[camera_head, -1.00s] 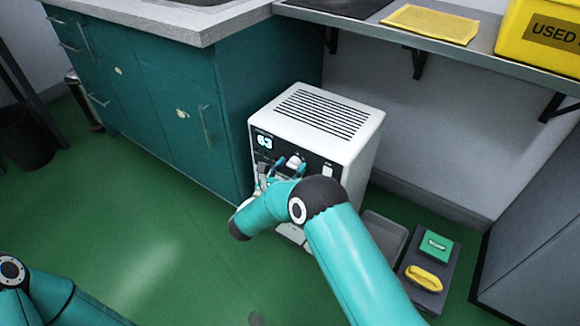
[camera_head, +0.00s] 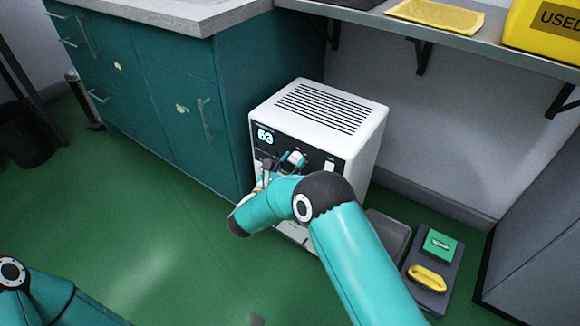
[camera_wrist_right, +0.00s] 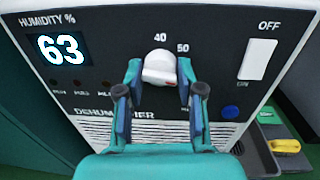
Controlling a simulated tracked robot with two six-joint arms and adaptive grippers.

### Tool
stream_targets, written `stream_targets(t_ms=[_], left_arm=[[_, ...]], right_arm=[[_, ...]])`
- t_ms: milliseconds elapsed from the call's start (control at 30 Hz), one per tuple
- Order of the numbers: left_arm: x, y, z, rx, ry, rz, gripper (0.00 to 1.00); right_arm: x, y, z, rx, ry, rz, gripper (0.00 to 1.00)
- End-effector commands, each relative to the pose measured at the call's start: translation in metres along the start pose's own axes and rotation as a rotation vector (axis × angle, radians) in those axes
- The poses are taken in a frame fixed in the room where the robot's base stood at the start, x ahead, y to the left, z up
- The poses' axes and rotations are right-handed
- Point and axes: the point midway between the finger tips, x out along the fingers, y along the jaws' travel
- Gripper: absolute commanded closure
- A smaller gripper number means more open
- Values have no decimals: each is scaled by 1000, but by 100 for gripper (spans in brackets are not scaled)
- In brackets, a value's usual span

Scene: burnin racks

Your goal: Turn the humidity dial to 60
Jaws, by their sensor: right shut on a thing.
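The white dehumidifier (camera_head: 368,142) stands on the floor beside the teal cabinet. Its lit display (camera_wrist_right: 60,48) reads 63 under the label HUMIDITY %. The white humidity dial (camera_wrist_right: 158,66) sits right of the display on the black panel. The numbers 40 and 50 show above it and to its upper right; other marks are hidden. A small red mark shows low on the dial's right side. My right gripper (camera_wrist_right: 159,78) is shut on the dial, one finger on each side; it also shows in the head view (camera_head: 283,163). My left gripper is out of view.
A white OFF/ON switch (camera_wrist_right: 258,60) and a blue round spot (camera_wrist_right: 230,112) are right of the dial. A grey tray (camera_head: 388,238) and a dark mat (camera_head: 430,298) with a green box and yellow brush lie right of the unit. Green floor is open at left.

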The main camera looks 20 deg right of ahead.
Motion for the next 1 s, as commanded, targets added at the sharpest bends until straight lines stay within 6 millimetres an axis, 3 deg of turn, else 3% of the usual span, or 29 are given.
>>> stream_targets(t_ms=[100, 133, 267, 667, 867, 1000], left_arm=[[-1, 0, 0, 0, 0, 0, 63], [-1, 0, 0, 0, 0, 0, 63], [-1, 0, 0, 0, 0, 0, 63], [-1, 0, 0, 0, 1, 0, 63], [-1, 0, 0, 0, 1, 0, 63], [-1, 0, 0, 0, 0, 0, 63]], right_arm=[[1, -2, -1, -3, 2, -7, 98], [1, -2, -1, -3, 2, -8, 60], [1, -2, -1, -3, 2, -6, 39], [-5, 0, -1, -3, 2, -1, 39], [-31, 0, -1, -4, 2, 1, 39], [-60, 1, -1, -5, 2, 3, 39]])
